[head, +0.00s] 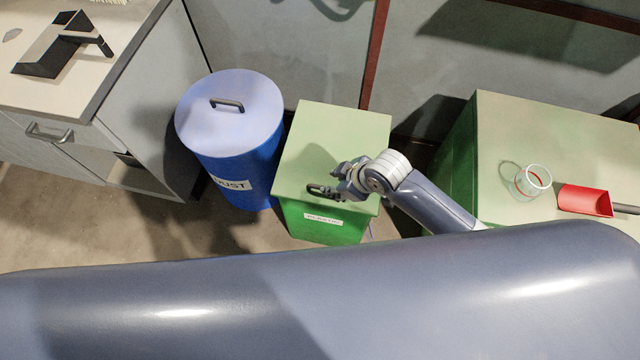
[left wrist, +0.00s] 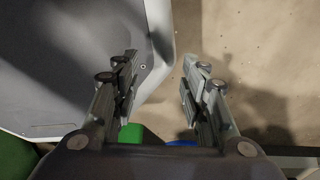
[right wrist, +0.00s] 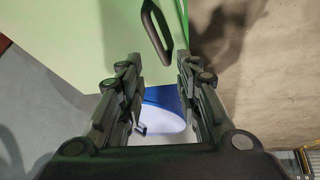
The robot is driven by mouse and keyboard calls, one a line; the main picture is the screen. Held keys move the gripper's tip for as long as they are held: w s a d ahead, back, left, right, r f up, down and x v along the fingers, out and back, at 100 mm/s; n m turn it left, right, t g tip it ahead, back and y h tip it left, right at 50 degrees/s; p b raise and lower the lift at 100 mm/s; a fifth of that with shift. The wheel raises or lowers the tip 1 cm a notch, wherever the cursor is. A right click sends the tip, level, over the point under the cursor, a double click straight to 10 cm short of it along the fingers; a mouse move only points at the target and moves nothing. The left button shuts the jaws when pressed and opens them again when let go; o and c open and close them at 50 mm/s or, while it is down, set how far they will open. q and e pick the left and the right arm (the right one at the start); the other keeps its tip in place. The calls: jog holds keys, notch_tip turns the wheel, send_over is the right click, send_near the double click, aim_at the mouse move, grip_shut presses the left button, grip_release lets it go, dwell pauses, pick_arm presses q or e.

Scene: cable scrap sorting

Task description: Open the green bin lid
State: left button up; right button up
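The green bin (head: 325,229) stands on the floor in the middle of the head view, with a white label on its front. Its pale green lid (head: 340,130) lies shut on top. A dark bar handle (head: 318,190) is near the lid's front edge. It also shows at the top of the right wrist view (right wrist: 152,22). My right gripper (head: 345,180) is beside the handle, its fingers (right wrist: 160,70) open and empty. The handle lies just beyond the fingertips, apparently not gripped. My left gripper (left wrist: 160,70) is open and empty, and is outside the head view.
A blue bin (head: 240,178) labelled DUST stands close left of the green bin. A drawer cabinet (head: 150,100) is further left. A green bench (head: 500,125) at right holds a clear cup (head: 533,181) and a red scoop (head: 585,201). A wall is behind the bins.

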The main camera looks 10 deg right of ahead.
aim_at(317, 186)
jog(key=w+a+f+n, duration=0.1)
jog(key=f, duration=0.1)
jog(key=w+a+f+n+b, duration=0.1)
jog(key=f, duration=0.1)
jog(key=w+a+f+n, duration=0.1)
jog(key=f, duration=0.1)
jog(key=shift+a+f+g+b, duration=0.2)
jog(key=shift+a+g+b, duration=0.1)
jog(key=shift+a+b, duration=0.1)
jog(key=shift+w+a+f, duration=0.1)
jog(key=shift+w+f, duration=0.1)
jog(key=shift+f, duration=0.2)
pick_arm(q)
jog(key=shift+w+a+f, duration=0.2)
jog(key=shift+a+f, duration=0.1)
jog(key=shift+f, duration=0.25)
jog(key=shift+w+a+f, duration=0.2)
jog(key=shift+a+f, duration=0.05)
jog(key=shift+f, duration=0.25)
pick_arm(e)
grip_shut()
